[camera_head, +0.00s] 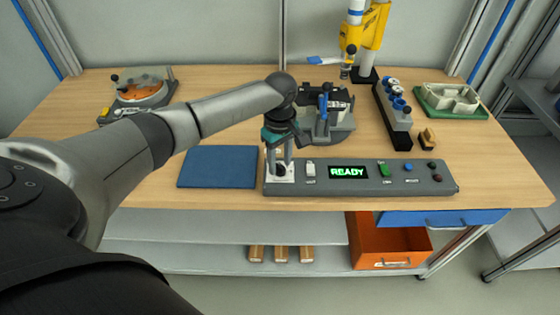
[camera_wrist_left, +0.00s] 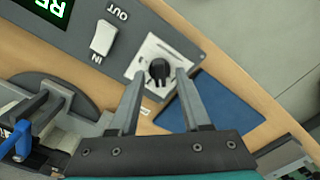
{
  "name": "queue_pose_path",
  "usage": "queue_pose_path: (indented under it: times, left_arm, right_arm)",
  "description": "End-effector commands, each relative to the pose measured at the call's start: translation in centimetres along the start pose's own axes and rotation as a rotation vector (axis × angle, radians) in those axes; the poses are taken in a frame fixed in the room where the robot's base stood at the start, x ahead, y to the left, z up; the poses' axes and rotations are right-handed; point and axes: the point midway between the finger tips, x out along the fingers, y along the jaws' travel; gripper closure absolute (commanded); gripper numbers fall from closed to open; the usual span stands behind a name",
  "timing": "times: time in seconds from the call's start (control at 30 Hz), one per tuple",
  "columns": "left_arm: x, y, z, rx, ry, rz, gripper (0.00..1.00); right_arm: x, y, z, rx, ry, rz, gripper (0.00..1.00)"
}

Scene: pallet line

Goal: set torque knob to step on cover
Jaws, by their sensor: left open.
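The black torque knob (camera_wrist_left: 159,71) sits on a white plate (camera_wrist_left: 140,62) at the left end of the grey control panel (camera_head: 350,187). In the head view the knob (camera_head: 281,170) shows just below my left gripper (camera_head: 280,162). My left gripper is open, and its fingers point down over the knob. In the left wrist view the two fingers (camera_wrist_left: 158,85) lie on either side of the knob, with gaps between; whether they touch it cannot be told. The panel display (camera_head: 348,172) reads READY in green. My right gripper is not in view.
A white IN/OUT switch (camera_wrist_left: 103,38) stands beside the knob plate. A blue mat (camera_head: 218,167) lies to the left of the panel. A grey fixture with a blue-handled clamp (camera_head: 323,107) stands behind the panel. A block with blue-topped parts (camera_head: 394,118) is at the right.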

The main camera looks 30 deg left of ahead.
Motion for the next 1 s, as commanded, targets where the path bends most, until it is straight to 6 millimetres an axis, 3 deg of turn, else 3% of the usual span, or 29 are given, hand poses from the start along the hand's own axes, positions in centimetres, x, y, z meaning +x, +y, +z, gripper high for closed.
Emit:
queue_pose_path:
  times: [0.2,0.63,1.0]
  left_arm:
    - [0.03,-0.01,0.02,0.0,0.0,0.0,0.53]
    - [0.0,-0.02,0.01,0.0,0.0,-0.001,1.0]
    - [-0.01,-0.03,0.0,0.0,0.0,-0.001,1.0]
  right_arm:
    - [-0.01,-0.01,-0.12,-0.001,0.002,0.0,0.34]
    - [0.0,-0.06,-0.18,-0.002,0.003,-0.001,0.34]
    - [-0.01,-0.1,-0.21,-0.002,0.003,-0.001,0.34]
